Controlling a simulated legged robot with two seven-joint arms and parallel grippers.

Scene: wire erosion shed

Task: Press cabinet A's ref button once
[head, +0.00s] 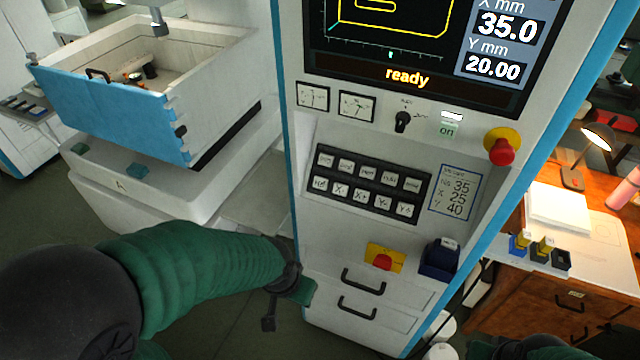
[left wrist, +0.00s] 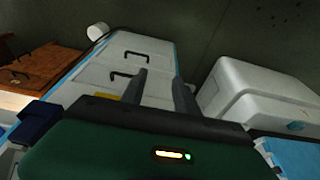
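The control cabinet (head: 285,130) stands beside a machine base marked A (head: 120,185). Its sloped black keypad (head: 365,187) has two rows of pale keys. The ref button (head: 320,183) appears to be the leftmost key of the lower row; its small lettering is hard to read. The screen (head: 420,40) reads "ready". My left gripper (head: 287,305) hangs low in front of the cabinet, below and left of the keypad, touching no key. In the left wrist view its two fingers (left wrist: 160,80) are apart and empty. My right arm shows at the bottom right; its fingers are hidden.
Below the keypad are a red button on a yellow plate (head: 382,260), a dark blue box (head: 440,259) and drawer handles (head: 362,282). A red emergency knob (head: 502,150) sticks out at upper right. A wooden desk (head: 540,295) stands right.

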